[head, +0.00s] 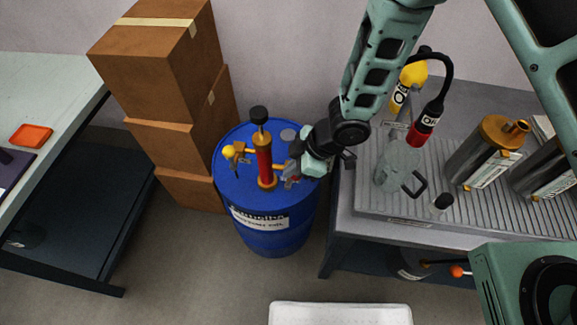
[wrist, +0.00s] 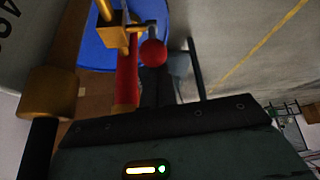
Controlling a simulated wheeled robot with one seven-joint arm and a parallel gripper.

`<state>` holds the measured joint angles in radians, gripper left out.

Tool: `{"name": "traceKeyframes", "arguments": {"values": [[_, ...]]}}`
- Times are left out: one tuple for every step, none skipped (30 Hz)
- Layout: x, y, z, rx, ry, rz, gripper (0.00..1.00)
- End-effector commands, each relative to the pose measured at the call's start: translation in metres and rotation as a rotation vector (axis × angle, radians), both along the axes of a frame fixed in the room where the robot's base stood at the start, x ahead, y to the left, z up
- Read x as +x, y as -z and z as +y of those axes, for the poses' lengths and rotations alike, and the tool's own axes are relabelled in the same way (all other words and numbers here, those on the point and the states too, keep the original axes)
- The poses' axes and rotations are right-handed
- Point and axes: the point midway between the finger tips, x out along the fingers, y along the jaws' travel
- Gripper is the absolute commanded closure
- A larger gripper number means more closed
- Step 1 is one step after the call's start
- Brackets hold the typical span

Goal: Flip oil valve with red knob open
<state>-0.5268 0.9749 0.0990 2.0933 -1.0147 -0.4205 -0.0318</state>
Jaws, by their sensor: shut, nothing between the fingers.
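The red ball knob (wrist: 153,53) shows in the wrist view on a short lever beside a brass valve body (wrist: 111,38). The valve belongs to a red and brass pump (head: 265,162) standing upright on a blue drum (head: 275,222). My gripper (head: 294,174) is at the right side of the pump in the head view. In the wrist view its dark fingers (wrist: 157,80) are shut and empty, with their tips close to the red knob. I cannot tell whether they touch it. The red knob is not clear in the head view.
A second valve with a yellow knob (head: 228,151) sticks out left of the pump. Stacked cardboard boxes (head: 178,140) stand behind left. A grey metal bench (head: 345,215) with a glass jug (head: 394,168) and metal canisters stands close right of the drum.

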Motion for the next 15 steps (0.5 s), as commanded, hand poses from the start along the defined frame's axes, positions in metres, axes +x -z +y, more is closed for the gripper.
{"name": "traceKeyframes", "arguments": {"values": [[0.000,0.000,0.000,0.000,0.000,0.000,1.00],[0.000,0.000,0.000,0.000,0.000,0.000,1.00],[0.000,0.000,0.000,0.000,0.000,0.000,1.00],[0.000,0.000,0.001,0.000,0.000,0.000,1.00],[0.000,0.000,0.001,0.001,0.000,0.000,1.00],[0.000,0.000,0.002,0.001,-0.001,0.000,1.00],[0.001,0.000,0.003,0.001,-0.001,0.000,1.00],[0.001,0.000,0.004,0.001,-0.001,0.000,1.00],[0.001,0.000,0.006,0.001,0.000,-0.001,1.00],[0.001,0.001,0.007,0.001,-0.001,0.000,1.00],[0.001,0.001,0.009,0.001,-0.001,0.000,1.00],[0.001,0.001,0.010,0.001,-0.001,0.000,1.00],[0.001,0.001,0.012,0.001,-0.001,0.000,1.00],[0.002,0.002,0.013,0.001,-0.001,0.000,1.00],[0.002,0.002,0.015,0.001,-0.001,0.000,1.00]]}}
